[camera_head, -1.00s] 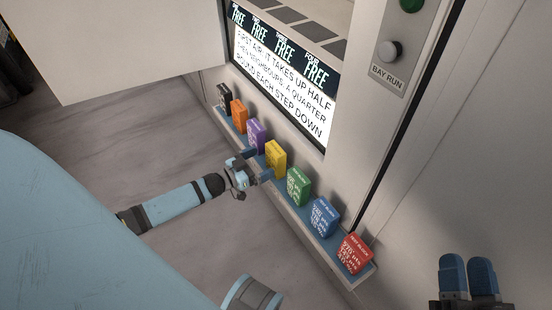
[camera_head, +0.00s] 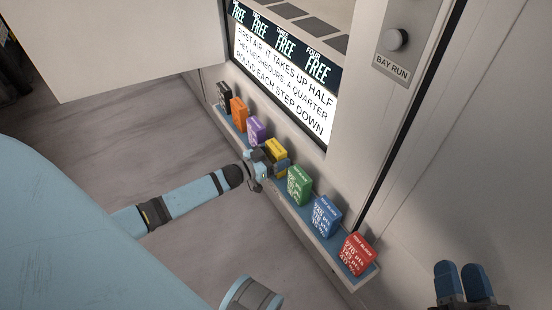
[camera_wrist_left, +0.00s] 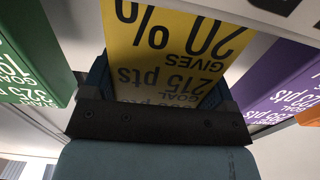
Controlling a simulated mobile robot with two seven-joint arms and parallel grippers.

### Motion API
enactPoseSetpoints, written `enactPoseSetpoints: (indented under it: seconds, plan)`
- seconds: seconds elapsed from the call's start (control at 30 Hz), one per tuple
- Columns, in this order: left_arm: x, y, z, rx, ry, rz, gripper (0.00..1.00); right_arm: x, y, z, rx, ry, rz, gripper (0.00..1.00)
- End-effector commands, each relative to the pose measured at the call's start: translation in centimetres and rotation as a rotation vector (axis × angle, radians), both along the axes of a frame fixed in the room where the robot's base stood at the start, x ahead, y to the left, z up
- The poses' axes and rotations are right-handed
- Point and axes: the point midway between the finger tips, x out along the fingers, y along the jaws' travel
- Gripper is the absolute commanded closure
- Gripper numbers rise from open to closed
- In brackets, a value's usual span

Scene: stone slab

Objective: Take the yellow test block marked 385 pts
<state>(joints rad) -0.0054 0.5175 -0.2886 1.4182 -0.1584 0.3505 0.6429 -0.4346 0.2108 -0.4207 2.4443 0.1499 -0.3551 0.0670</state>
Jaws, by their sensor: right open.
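The yellow test block (camera_head: 277,146) stands in the row on the blue ledge, between the purple and green blocks. My left gripper (camera_head: 269,163) is at it, with its fingers on either side of the block. In the left wrist view the yellow block (camera_wrist_left: 170,40) lies between the fingers (camera_wrist_left: 163,90), and I cannot tell whether they press on it. My right gripper (camera_head: 465,283) is open and empty at the bottom right.
The ledge (camera_head: 300,213) also holds black (camera_head: 223,94), orange (camera_head: 239,114), purple (camera_head: 257,130), green (camera_head: 299,185), blue (camera_head: 325,216) and red (camera_head: 358,254) blocks. Purple and green are close neighbours. A lit screen (camera_head: 283,80) and a BAY RUN button (camera_head: 397,40) are on the wall behind.

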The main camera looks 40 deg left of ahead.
Motion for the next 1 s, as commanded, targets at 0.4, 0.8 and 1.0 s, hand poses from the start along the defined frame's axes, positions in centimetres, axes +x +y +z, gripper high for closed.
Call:
enactPoseSetpoints:
  seconds: [0.4, 0.8, 1.0]
  plan:
    - [0.0, 0.0, 0.7, 0.0, -0.002, -0.001, 0.59, 0.0, 0.0, 0.5, 0.003, -0.006, -0.001, 0.59]
    - [0.0, 0.0, 8.5, 0.001, -0.007, -0.003, 0.59, -0.4, -0.4, 5.1, 0.069, -0.129, -0.042, 0.59]
    - [0.0, 0.0, 14.1, 0.002, -0.006, -0.002, 0.59, -0.1, -1.4, 2.7, -0.019, -0.017, -0.079, 0.59]
